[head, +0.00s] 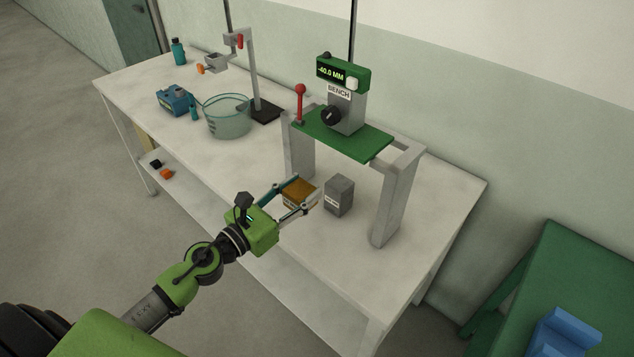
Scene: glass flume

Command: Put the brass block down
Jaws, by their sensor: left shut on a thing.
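The brass block (299,191) is a brownish-gold block with a pale label on its front. It sits between the fingers of my left gripper (302,196), which is shut on it. The gripper reaches in from the left over the front part of the white bench (250,165). I cannot tell whether the block's underside touches the bench top. A grey block (339,195) with a small label stands upright just to the right of the brass block. My right gripper is not in view.
A grey stand (391,207) with a green top plate (345,137) and a "-40.0 MM" display (343,73) rises behind the blocks. A glass beaker (228,116), a blue device (173,100) and a clamp stand (253,75) are further left. Bench top right of the stand is bare.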

